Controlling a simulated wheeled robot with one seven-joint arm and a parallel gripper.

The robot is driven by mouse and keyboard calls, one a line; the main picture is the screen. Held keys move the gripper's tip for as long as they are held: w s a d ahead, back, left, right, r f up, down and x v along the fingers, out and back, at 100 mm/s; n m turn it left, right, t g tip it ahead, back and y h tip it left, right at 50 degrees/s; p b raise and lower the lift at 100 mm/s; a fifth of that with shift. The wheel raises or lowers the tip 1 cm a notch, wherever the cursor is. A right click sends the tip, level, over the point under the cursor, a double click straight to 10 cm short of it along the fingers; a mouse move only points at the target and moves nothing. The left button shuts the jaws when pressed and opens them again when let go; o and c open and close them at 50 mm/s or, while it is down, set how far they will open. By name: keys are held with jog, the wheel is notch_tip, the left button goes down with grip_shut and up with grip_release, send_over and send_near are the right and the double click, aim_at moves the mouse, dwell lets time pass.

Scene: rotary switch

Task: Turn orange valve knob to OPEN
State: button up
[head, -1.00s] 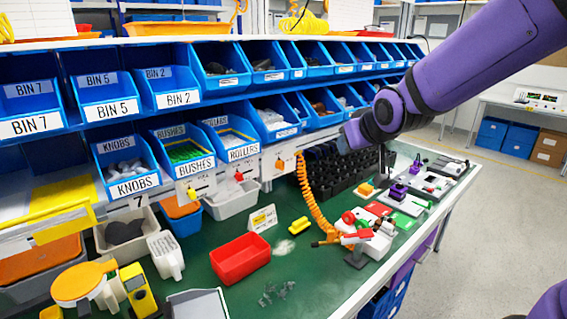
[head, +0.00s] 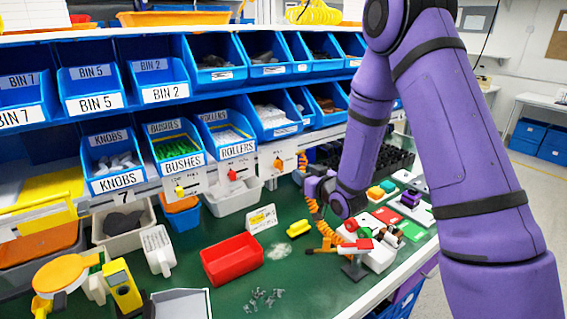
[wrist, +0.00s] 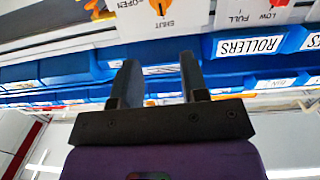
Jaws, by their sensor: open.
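The orange valve knob (head: 278,164) sits on a white plate on the rail below the blue bins, rightmost of three coloured knobs in the head view. In the wrist view the orange knob (wrist: 162,5) is cut off by the top edge, upside down. Its narrow tip appears directed toward the SHUT label; OPEN is printed to one side. My gripper (head: 303,180) is just right of and slightly below the knob in the head view. In the wrist view my gripper (wrist: 159,62) has its two dark fingers apart with nothing between them. The fingers appear clear of the knob.
A red knob (head: 232,175) and a yellow knob (head: 179,190) are on neighbouring plates to the left. Blue bins (head: 228,140) overhang the rail. An orange coiled hose (head: 318,215) hangs close to my gripper. A red tray (head: 231,259) stands on the green bench.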

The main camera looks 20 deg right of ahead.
aim_at(282, 162)
jog(key=shift+t+y, duration=0.3)
jog(key=x, duration=0.3)
jog(key=f+x, duration=0.1)
jog(key=x, duration=0.7)
jog(key=shift+f, duration=0.25)
grip_shut()
